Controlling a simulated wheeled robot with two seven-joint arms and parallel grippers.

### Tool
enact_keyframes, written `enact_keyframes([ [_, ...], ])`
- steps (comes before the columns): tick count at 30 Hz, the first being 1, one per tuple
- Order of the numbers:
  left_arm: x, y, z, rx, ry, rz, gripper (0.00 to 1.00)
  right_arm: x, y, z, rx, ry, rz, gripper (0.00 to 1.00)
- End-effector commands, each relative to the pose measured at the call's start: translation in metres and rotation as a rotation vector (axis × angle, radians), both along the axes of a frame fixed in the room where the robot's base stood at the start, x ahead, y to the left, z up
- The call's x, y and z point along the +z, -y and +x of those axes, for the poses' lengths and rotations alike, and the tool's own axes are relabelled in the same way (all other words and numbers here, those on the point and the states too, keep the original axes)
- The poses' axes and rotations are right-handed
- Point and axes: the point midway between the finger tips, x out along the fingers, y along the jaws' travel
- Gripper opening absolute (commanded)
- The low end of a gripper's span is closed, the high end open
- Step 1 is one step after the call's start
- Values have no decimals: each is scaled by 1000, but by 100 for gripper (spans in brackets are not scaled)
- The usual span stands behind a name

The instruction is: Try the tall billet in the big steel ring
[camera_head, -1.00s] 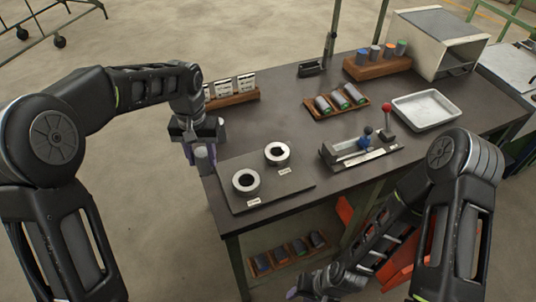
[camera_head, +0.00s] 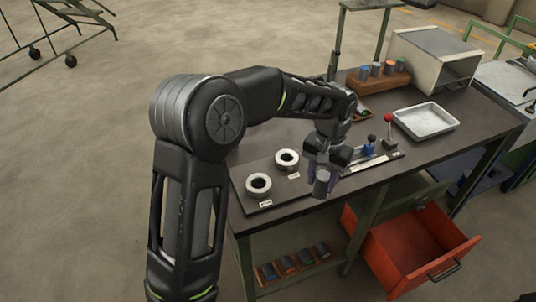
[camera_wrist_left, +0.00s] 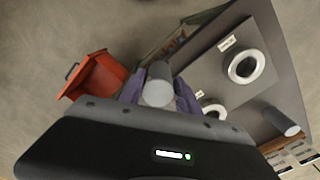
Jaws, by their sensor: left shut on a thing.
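My left gripper (camera_head: 322,172) is shut on a grey cylindrical billet (camera_head: 321,188), held over the front edge of the bench, right of the rings. In the left wrist view the billet (camera_wrist_left: 158,92) sits between the purple fingers (camera_wrist_left: 160,102). Two steel rings stand on a dark plate (camera_head: 285,197): a nearer, larger-looking ring (camera_head: 248,185) and a farther ring (camera_head: 278,160). In the left wrist view one ring (camera_wrist_left: 232,70) is clear and the other (camera_wrist_left: 206,110) is partly hidden by my gripper. The held billet is apart from both rings. My right gripper is out of view.
A fixture with a red-knobbed lever (camera_head: 388,120) stands right of my gripper. An open red drawer (camera_head: 420,245) juts out below the bench front.

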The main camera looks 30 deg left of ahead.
Motion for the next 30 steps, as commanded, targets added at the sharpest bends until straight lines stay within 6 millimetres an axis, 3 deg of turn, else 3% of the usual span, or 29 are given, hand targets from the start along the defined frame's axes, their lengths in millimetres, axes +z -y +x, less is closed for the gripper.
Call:
enact_keyframes([
  [6, 2, -1, 1, 4, 3, -1, 0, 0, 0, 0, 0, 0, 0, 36],
  [10, 5, -14, 0, 52, 4, -3, 0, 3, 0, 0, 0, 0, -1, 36],
  [14, 13, -47, -3, 180, 5, -7, 0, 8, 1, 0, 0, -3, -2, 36],
  [21, 32, -131, -24, 519, 10, -15, 0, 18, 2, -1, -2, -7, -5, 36],
  [24, 37, -156, -33, 626, 11, -17, 0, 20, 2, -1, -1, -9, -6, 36],
  [30, 40, -174, -41, 706, 11, -17, 0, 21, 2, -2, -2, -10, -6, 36],
])
